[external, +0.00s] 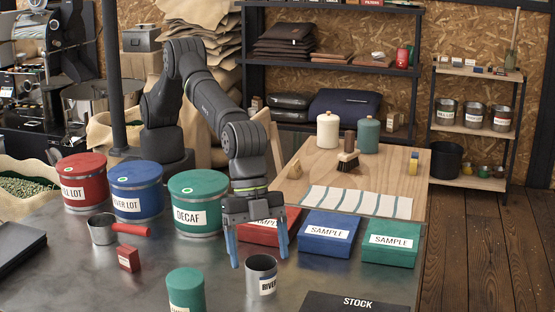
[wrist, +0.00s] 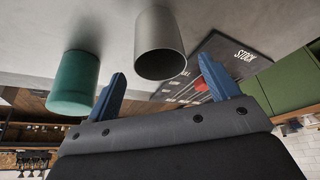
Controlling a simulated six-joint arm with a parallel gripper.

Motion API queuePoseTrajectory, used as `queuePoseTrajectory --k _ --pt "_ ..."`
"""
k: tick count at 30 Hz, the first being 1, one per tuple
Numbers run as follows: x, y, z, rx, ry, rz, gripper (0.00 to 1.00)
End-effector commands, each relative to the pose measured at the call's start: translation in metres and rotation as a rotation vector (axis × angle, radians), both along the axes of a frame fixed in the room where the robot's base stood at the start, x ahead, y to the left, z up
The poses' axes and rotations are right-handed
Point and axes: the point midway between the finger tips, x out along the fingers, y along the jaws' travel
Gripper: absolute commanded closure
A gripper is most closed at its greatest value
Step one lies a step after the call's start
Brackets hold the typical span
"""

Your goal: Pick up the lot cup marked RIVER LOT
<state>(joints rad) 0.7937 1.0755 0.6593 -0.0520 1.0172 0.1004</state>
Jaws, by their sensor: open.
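The lot cup (external: 262,276) is a grey metal cup with a white label that reads "RIVER", the rest of it turned out of sight. It stands upright on the metal table. In the wrist view the cup (wrist: 158,48) shows its open mouth, between and beyond the fingertips. My gripper (external: 259,260) is open, its blue fingers pointing down, one on each side of the cup in the external view. In the wrist view my gripper (wrist: 163,80) has nothing between its fingers. I cannot tell whether the fingers touch the cup.
A green cylinder (external: 186,290) stands left of the cup; it also shows in the wrist view (wrist: 75,85). A black STOCK board (external: 330,303) lies to the right. Red, blue (external: 328,236) and green SAMPLE boxes and a DECAF tin (external: 198,205) stand behind.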

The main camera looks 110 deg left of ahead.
Motion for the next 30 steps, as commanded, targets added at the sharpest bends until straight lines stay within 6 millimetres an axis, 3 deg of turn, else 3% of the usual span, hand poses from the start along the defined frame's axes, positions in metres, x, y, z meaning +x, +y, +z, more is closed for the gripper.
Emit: queuePoseTrajectory --k 12,20,28,30 --pt "0.008 -0.009 -0.046 0.0 0.0 0.001 0.2" --pt "0.009 -0.011 -0.05 -0.001 0.0 0.001 0.2" --pt "0.009 -0.01 -0.05 0.0 0.0 0.001 0.71" --pt "0.009 -0.011 -0.05 0.0 -0.001 0.001 0.71"
